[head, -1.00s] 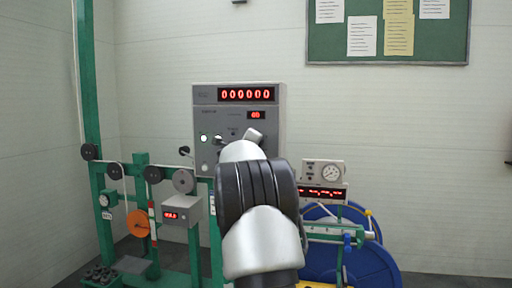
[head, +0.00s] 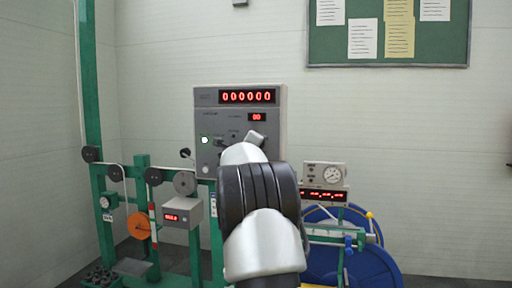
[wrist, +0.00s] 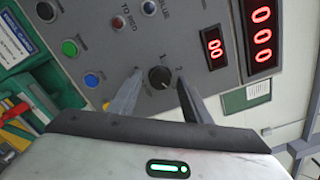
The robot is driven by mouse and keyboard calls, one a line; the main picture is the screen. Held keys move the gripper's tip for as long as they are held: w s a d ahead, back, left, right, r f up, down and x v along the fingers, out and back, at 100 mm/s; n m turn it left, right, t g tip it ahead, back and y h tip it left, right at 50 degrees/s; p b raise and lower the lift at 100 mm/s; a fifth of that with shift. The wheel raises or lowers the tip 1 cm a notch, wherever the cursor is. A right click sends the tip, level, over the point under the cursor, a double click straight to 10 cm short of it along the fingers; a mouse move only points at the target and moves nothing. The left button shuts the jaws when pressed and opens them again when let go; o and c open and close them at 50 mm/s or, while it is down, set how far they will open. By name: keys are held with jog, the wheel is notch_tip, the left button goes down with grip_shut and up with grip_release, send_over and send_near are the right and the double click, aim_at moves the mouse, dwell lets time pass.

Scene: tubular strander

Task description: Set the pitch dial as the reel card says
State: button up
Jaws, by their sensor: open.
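In the wrist view a round black dial (wrist: 159,77) with a pale pointer mark sits on a grey panel (wrist: 190,22), with small figures beside it. My gripper (wrist: 159,73) is open, with one finger on each side of the dial. I cannot tell whether the fingertips touch it. In the head view the same grey control box (head: 207,120) stands behind my arm, which hides its lower middle and the dial.
The panel also carries a green button (wrist: 70,47), a blue button (wrist: 91,80), other switches, and a small red display (wrist: 214,47) reading 00. In the head view a blue reel (head: 370,268) and a gauge (head: 332,174) stand right; a green frame (head: 102,215) stands left.

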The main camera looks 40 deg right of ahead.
jog(key=b+v, duration=0.1)
jog(key=v, duration=1.6)
jog(key=shift+a+b, duration=0.25)
jog(key=shift+b, duration=0.05)
jog(key=shift+s, duration=0.1)
jog(key=s+a+f+n+t+y, duration=0.1)
jog(key=s+a+f+n+y, duration=0.15)
jog(key=a+n+y, duration=0.6)
jog(key=s+a+f+n+t+y, duration=0.2)
jog(key=s+a+n+y, duration=0.2)
jog(key=a+n, duration=0.95)
jog(key=s+a+f+n+g, duration=0.35)
jog(key=s+f, duration=0.25)
jog(key=s, duration=0.3)
jog(key=s+a+f+n+g+y, duration=0.1)
jog(key=s+a+f+n+g, duration=0.15)
jog(key=s+f+n, duration=0.4)
jog(key=s+a+f+n+g, duration=0.2)
jog(key=s+f+g, duration=0.1)
jog(key=s+f, duration=0.55)
notch_tip(320, 180, up, 25)
jog(key=s+p, duration=0.1)
jog(key=p, duration=2.2)
jog(key=shift+s, duration=0.4)
